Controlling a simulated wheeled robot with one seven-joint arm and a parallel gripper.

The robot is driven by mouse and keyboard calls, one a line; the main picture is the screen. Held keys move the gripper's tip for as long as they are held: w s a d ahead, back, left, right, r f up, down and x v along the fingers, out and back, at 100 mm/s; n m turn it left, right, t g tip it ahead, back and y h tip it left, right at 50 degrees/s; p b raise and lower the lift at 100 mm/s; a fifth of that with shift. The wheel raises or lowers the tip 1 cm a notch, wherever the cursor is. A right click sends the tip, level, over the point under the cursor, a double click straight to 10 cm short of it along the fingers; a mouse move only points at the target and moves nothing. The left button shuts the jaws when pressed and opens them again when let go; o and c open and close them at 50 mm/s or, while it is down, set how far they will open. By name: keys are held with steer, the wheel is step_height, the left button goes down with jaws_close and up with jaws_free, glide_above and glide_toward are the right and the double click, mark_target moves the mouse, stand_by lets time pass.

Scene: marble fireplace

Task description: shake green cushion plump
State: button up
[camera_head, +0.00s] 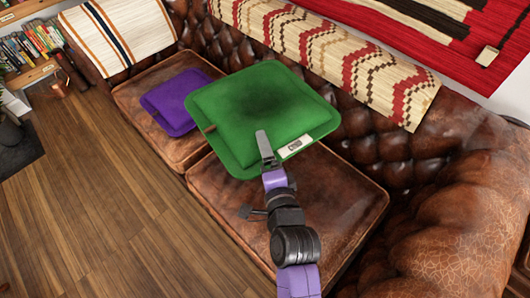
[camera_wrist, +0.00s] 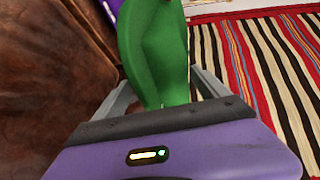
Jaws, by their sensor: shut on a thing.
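The green cushion (camera_head: 248,108) is square with a flat rim and a white label near its front edge. It is held up over the brown leather sofa (camera_head: 320,198) in the head view. My gripper (camera_head: 268,150) is shut on the cushion's front edge. In the wrist view the green cushion (camera_wrist: 160,50) stands between my gripper's two grey fingers (camera_wrist: 162,98). The fingertips are partly hidden by the cushion.
A purple cushion (camera_head: 178,102) lies on the left sofa seat. Patterned throws (camera_head: 320,55) drape over the sofa back, and a striped one (camera_head: 118,32) covers the left arm. Bare wooden floor (camera_head: 105,200) lies in front. A bookshelf (camera_head: 28,70) stands at the far left.

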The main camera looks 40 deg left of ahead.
steer(key=shift+r, duration=0.8)
step_height(320, 180, down, 8)
steer(key=r+b, duration=0.1)
steer(key=b, duration=0.5)
step_height(320, 180, up, 7)
steer(key=p, duration=0.8)
step_height(320, 180, down, 7)
steer(key=b, duration=0.6)
steer(key=shift+f, duration=0.15)
steer(key=shift+w, duration=0.1)
